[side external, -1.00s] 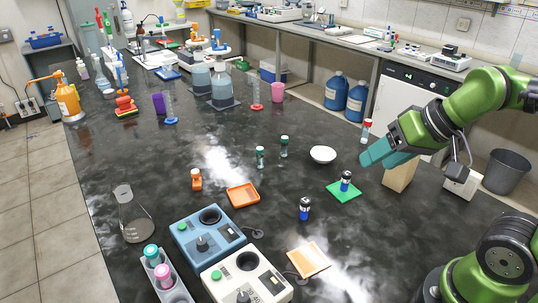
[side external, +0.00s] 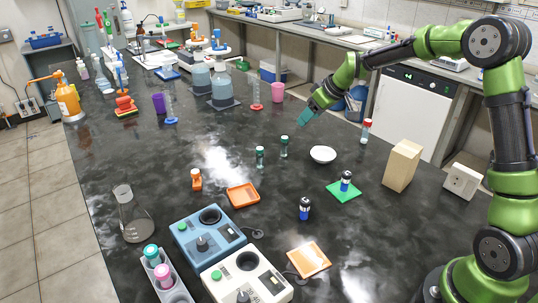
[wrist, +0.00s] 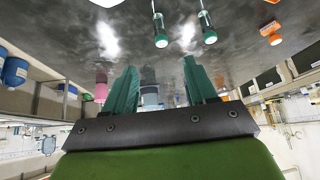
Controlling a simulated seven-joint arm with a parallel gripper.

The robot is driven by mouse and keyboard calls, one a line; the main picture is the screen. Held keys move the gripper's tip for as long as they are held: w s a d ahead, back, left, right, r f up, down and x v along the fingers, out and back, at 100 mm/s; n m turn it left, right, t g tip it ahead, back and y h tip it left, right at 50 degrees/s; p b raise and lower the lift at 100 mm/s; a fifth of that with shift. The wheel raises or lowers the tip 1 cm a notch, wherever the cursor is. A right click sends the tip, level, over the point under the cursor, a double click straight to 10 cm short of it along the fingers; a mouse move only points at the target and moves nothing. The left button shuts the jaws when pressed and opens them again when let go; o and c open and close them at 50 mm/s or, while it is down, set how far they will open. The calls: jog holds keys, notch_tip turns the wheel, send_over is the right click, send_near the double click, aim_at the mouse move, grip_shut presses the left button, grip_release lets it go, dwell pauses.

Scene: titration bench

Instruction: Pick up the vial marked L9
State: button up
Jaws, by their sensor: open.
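No label reading L9 is legible on any vial. Two green-capped vials stand on the dark bench in the side external view, one left (side external: 260,157) and one right (side external: 284,146). An orange-capped vial (side external: 196,179) stands farther left, and a red-capped vial (side external: 366,130) stands right. Two dark blue vials stand nearer, one (side external: 305,208) on bare bench and one (side external: 346,181) on a green mat. My gripper (side external: 304,118) is open and empty, above the bench behind the green-capped vials. In the wrist view, the green-capped vials (wrist: 160,40) (wrist: 210,37) appear beyond the open fingers (wrist: 160,76).
A white bowl (side external: 323,154) sits right of the green-capped vials. A wooden block (side external: 402,165) stands farther right. An orange tray (side external: 243,195), two instruments (side external: 208,238) (side external: 247,277) and a flask (side external: 132,220) lie nearer. A pink cup (side external: 278,92) and a cylinder (side external: 256,94) stand behind.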

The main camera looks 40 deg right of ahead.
send_near(284, 145)
jog(key=x, duration=0.2)
jog(key=d+x, duration=0.1)
jog(key=x, duration=0.2)
jog(key=shift+w+f, duration=0.1)
jog(key=shift+x, duration=2.9)
jog(key=shift+w, duration=0.1)
jog(key=c, duration=1)
